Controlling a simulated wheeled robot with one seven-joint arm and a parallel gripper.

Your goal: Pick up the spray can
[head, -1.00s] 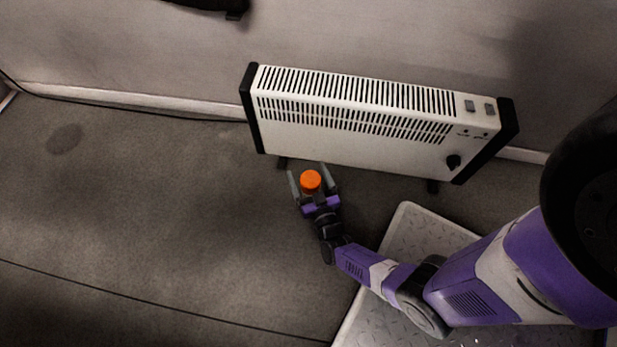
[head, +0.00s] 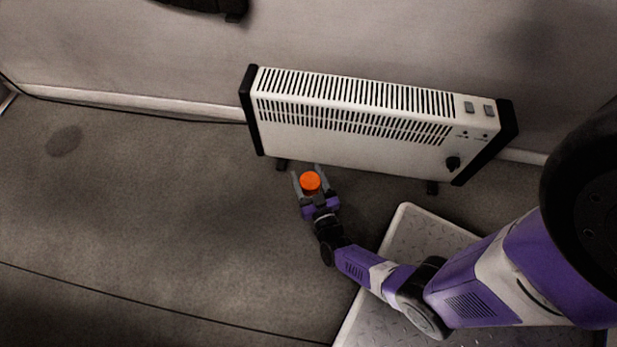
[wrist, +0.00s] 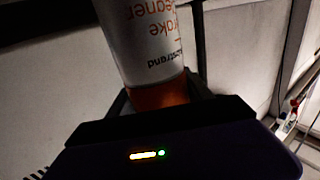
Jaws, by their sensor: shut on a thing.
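The spray can shows its round orange top (head: 310,181) in the head view, seen from above. My gripper (head: 309,179) is shut on it, with one grey finger on each side. In the wrist view the can's white body (wrist: 150,40) with orange lettering, reading "cleaner", rises from between the jaws, with an orange band near the gripper. The head view hides the can's lower part, so I cannot tell whether it touches the floor.
A white heater (head: 350,120) with black ends stands just behind the can, along the wall. A ridged metal plate (head: 405,225) lies under my arm at the right. The grey floor (head: 150,210) to the left is clear.

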